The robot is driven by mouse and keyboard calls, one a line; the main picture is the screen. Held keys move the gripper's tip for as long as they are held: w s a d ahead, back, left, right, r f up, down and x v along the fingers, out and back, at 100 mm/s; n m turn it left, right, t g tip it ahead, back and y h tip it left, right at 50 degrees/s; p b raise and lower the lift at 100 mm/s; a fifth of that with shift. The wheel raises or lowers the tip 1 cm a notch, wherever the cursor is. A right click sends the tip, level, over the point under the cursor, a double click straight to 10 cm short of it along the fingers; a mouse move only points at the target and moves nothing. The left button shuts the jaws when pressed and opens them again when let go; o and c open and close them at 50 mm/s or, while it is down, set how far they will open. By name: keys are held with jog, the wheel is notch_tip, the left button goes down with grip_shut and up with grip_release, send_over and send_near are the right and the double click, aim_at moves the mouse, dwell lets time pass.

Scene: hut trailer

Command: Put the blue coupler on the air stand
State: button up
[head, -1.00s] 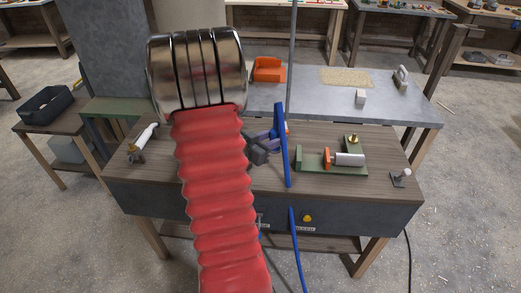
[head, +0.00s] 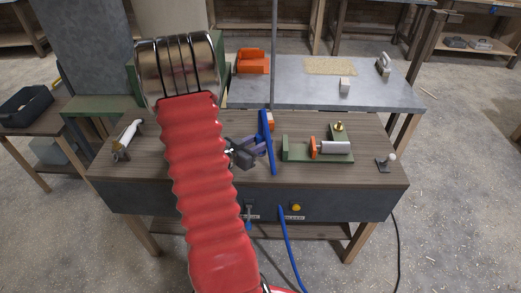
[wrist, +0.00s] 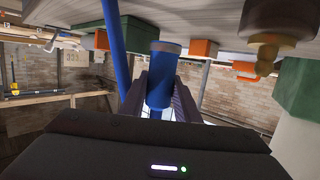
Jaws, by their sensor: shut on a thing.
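The blue coupler (wrist: 160,82), a blue cylinder with a grey collar at one end, sits between my gripper's fingers in the wrist view. My gripper (head: 246,152) is shut on it, above the workbench in the head view, partly behind my red arm sleeve. The coupler cannot be made out clearly there. A green stand (head: 290,155) with an orange ring, a silver cylinder and a brass fitting (head: 339,127) stands right of my gripper, apart from it. A brass fitting and a green block (wrist: 300,92) show at right in the wrist view. Which part is the air stand is not labelled.
A blue hose (head: 267,140) hangs beside my gripper, between it and the green stand. A white-and-brass tool (head: 127,137) lies at the bench's left, and a small white-knobbed piece (head: 388,161) at its right. A grey table (head: 290,93) stands behind.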

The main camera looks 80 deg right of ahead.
jog(key=shift+f, duration=0.1)
jog(key=shift+f, duration=1.95)
jog(key=shift+f, duration=0.1)
jog(key=o, duration=1)
jog(key=shift+o, duration=0.2)
jog(key=v, duration=1.2)
